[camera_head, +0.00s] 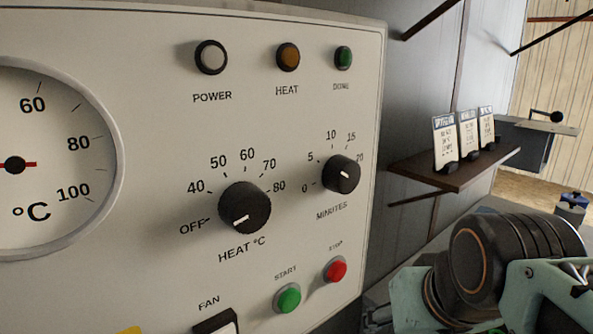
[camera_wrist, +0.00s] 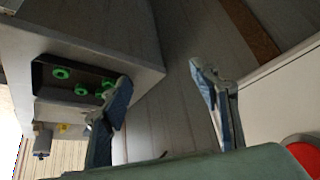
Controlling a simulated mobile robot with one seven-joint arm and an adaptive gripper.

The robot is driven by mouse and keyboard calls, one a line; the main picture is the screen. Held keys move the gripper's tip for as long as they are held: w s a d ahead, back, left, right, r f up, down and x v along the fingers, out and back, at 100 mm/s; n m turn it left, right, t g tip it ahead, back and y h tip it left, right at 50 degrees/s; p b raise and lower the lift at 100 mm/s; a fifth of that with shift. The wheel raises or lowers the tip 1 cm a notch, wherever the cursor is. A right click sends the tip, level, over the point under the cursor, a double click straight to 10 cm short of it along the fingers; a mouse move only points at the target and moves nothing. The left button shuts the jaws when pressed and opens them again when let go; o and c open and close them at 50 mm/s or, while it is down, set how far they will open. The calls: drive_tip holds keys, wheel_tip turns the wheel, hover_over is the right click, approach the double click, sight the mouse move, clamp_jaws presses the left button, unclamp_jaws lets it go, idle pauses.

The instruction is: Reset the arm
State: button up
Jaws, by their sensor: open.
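My gripper (camera_wrist: 160,90) shows in the wrist view, its two blue-grey fingers spread wide apart with nothing between them. The floor or wall planks show through the gap. In the head view my arm (camera_head: 490,265) fills the lower right, beside the control panel; the fingers are not visible there. The white control panel (camera_head: 150,110) stands close on the left, with a heat knob (camera_head: 244,208), a minutes knob (camera_head: 341,174), a green start button (camera_head: 287,298) and a red stop button (camera_head: 335,269).
A wooden shelf (camera_head: 425,178) with three cards (camera_head: 445,140) is on the wall behind. In the wrist view, a grey box (camera_wrist: 100,35) with green rings (camera_wrist: 82,89) in its dark recess is near the left finger. A red round part (camera_wrist: 302,142) lies at lower right.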

drive_tip(key=s+a+f+g+p, duration=0.1)
drive_tip(key=s+a+f, duration=0.1)
drive_tip(key=s+a, duration=0.15)
wheel_tip(320, 180, up, 13)
drive_tip(key=w+p, duration=0.1)
drive_tip(key=p, duration=1.1)
drive_tip(key=shift+w+d, duration=0.15)
drive_tip(key=shift+d, duration=0.1)
